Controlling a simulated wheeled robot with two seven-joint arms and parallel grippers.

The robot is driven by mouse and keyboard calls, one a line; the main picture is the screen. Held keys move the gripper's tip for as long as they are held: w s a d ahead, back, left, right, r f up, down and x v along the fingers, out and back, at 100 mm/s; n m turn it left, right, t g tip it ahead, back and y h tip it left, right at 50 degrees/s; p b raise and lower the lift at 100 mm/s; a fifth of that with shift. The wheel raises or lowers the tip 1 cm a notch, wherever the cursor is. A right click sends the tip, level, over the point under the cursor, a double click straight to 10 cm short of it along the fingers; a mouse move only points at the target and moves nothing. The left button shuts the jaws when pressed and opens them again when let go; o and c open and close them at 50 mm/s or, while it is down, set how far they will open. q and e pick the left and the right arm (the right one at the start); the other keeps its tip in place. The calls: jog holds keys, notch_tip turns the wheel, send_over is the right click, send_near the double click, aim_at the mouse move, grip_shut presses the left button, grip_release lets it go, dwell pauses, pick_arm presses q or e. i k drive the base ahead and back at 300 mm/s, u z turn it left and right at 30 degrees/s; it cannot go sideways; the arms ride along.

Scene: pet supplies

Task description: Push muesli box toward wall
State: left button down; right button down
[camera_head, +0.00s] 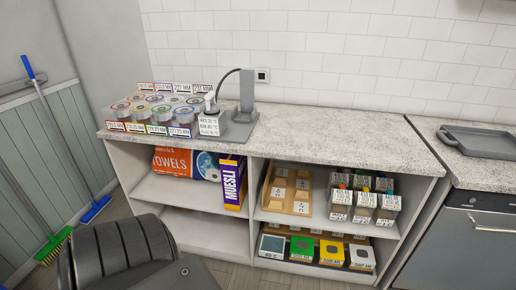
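The muesli box (233,182) is purple with a yellowish side and white lettering. It stands upright on the upper shelf (181,194) of the left compartment, beside the middle divider and close to the shelf's front edge. The white tiled wall (340,62) rises behind the counter. Neither of my grippers is in view.
An orange towels pack (172,161) and a blue round-patterned item (207,166) are left of the box. The counter (320,140) above holds several lidded jars and a grey device (240,122). The right compartment holds trays and labelled boxes. Brooms lean at left.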

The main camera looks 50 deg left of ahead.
aim_at(234, 169)
jog(key=u, duration=0.1)
jog(key=i, duration=0.75)
jog(key=u, duration=0.85)
jog(key=i, duration=0.35)
jog(key=u, duration=0.35)
